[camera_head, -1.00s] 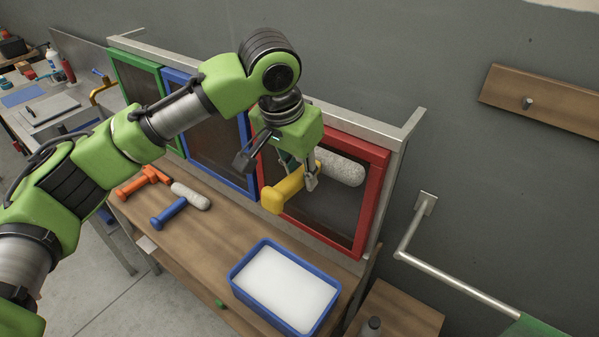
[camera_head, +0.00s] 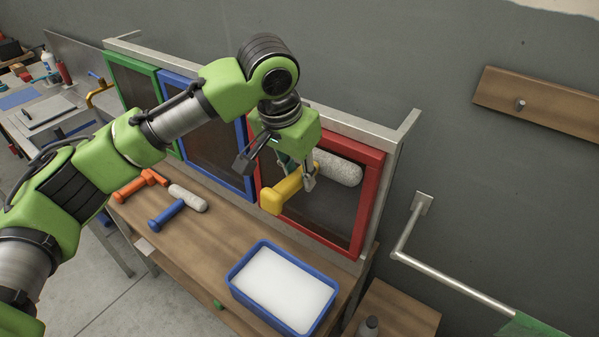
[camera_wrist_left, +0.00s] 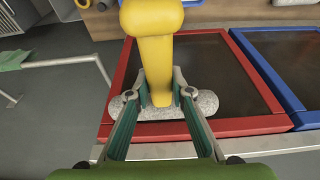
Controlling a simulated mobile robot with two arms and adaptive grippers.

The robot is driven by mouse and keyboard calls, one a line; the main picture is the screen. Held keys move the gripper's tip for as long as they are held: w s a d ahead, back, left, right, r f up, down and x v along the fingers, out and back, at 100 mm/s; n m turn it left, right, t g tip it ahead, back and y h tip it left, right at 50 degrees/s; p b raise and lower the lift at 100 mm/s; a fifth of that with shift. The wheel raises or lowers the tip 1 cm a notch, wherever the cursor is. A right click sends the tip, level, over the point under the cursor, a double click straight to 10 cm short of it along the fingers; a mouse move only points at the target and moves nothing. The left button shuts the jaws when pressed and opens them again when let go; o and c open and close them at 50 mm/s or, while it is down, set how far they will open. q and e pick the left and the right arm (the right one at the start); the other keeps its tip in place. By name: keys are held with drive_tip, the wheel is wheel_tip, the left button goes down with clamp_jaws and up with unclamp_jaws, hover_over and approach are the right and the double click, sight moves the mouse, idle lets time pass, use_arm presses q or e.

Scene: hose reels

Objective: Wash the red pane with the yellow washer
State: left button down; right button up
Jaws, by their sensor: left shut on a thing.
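The red-framed pane (camera_head: 376,200) stands upright at the right end of a metal rack, its panel dark. My left gripper (camera_head: 308,180) is in front of it, shut on the yellow handle of the yellow washer (camera_head: 275,198). The washer's grey-white fuzzy roller (camera_head: 340,168) lies across the upper part of the pane. In the left wrist view the yellow handle (camera_wrist_left: 155,60) stands between the fingers, and the roller (camera_wrist_left: 205,104) lies over the pane near the red frame's (camera_wrist_left: 262,122) edge. Whether the roller touches the panel I cannot tell. My right gripper is not in view.
A blue-framed pane (camera_head: 245,165) and a green-framed pane (camera_head: 112,80) stand to the left. A blue tray (camera_head: 232,290) with white contents sits on the wooden bench. A blue-handled washer (camera_head: 165,216) and an orange-handled tool (camera_head: 130,189) lie on the bench's left part. A metal rail (camera_head: 450,282) is at right.

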use_arm(q)
drive_tip(key=shift+r+p, duration=0.1)
drive_tip(key=shift+p, duration=0.2)
idle(0.4)
wheel_tip(320, 180, down, 14)
drive_tip(key=shift+b, duration=0.4)
idle(1.5)
wheel_tip(320, 180, down, 14)
drive_tip(key=b, duration=0.1)
drive_tip(key=shift+r+b, duration=0.2)
drive_tip(key=shift+b, duration=0.15)
idle(1.2)
